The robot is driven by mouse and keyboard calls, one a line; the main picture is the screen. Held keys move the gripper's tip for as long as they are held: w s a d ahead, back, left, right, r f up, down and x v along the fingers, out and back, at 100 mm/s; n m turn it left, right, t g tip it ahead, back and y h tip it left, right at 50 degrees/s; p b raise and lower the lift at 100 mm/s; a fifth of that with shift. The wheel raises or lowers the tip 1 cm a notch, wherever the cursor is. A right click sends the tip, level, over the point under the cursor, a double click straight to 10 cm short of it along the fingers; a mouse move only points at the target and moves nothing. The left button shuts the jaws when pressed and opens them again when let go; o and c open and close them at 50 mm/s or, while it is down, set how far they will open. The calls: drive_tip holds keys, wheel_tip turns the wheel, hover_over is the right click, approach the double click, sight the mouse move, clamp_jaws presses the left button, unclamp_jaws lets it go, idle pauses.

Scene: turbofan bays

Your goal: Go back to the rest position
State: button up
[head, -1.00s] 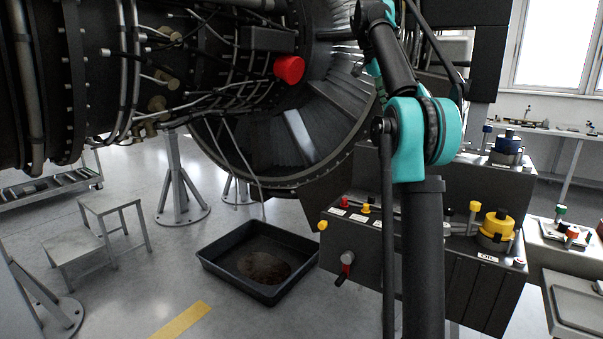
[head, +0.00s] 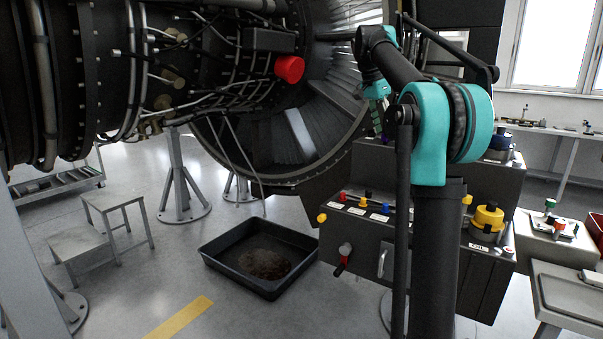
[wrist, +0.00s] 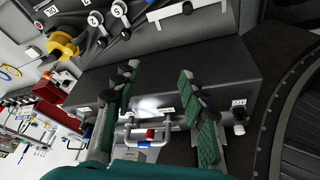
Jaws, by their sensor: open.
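My arm (head: 432,130) stands bent at the right of the head view, with its teal elbow high in front of the black service cart (head: 350,230). My gripper (head: 382,125) hangs just above and behind the cart's front panel, partly hidden by my arm. In the wrist view my gripper (wrist: 158,75) is open, with its two green-padded fingers apart and nothing held between them. A silver handle (wrist: 150,132) with red and blue parts shows between the fingers, near their base; I cannot tell its distance.
The large engine (head: 200,90) with a red cap (head: 289,69) fills the upper left. A drip pan (head: 225,262) with dark liquid lies on the floor. A yellow cap (head: 488,218) sits on the cart. A step stool (head: 85,245) stands left. Open floor lies between.

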drive_tip(key=s+a+f+n+y, duration=0.1)
drive_tip(key=s+f+n, duration=0.1)
drive_tip(key=s+f, duration=0.35)
drive_tip(key=s+a+f+n+t, duration=0.1)
drive_tip(key=s+f+n, duration=0.15)
drive_tip(key=f, duration=0.65)
drive_tip(key=s+a+f+n+y, duration=0.1)
drive_tip(key=s+f+n, duration=0.1)
drive_tip(key=s+f, duration=0.35)
drive_tip(key=s+a+f+n+t, duration=0.1)
drive_tip(key=s+a+f+n, duration=0.1)
drive_tip(key=s+f, duration=0.9)
drive_tip(key=s+a+f+n+y, duration=0.1)
drive_tip(key=s+f+n, duration=0.3)
drive_tip(key=s+f, duration=0.7)
drive_tip(key=shift+a+f+t+y, duration=0.35)
drive_tip(key=shift+a+f, duration=0.2)
drive_tip(key=shift+f, duration=0.25)
